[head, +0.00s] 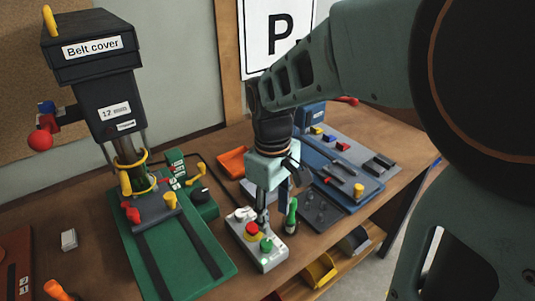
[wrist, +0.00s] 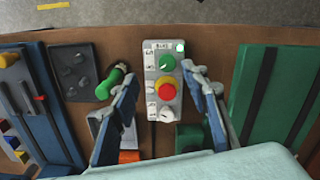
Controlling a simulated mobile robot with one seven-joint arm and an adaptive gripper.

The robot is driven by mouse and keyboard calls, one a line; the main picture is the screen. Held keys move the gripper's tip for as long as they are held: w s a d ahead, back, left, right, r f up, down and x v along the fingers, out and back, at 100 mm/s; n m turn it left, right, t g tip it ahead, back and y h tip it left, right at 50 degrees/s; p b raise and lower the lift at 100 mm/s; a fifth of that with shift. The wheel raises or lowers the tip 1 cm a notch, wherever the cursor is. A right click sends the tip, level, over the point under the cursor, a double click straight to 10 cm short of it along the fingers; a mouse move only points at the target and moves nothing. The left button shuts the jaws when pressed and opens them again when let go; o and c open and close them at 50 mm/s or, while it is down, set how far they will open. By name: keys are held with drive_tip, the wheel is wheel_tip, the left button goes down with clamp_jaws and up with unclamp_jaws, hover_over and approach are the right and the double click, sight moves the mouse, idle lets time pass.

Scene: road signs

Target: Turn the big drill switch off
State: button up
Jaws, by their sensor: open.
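The big drill (head: 105,85), a dark machine marked "Belt cover", stands at the left of the head view on a green base. A grey control box (head: 268,262) lies in front of my gripper on the bench; it also shows in the wrist view (wrist: 151,75). It has a green button (wrist: 167,62), a red button on yellow (wrist: 166,91), a white rotary knob (wrist: 167,113) and a small pale light (wrist: 180,47). Its label is too small to read surely. My gripper (wrist: 160,80) is open and empty above the box, one finger on each side.
A green-handled tool (head: 292,216) stands just right of the box. A blue machine base (head: 345,180) with small parts lies farther right. The drill's green base plate (head: 205,255) is to the left. An orange tray (head: 232,161) sits behind. The bench's front edge is close to the box.

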sight(266, 243)
drive_tip(key=f, duration=0.3)
drive_tip(key=a+f, duration=0.1)
drive_tip(key=f, duration=0.6)
drive_tip(key=shift+w+a+f, duration=0.2)
drive_tip(key=shift+a, duration=0.15)
clamp_jaws()
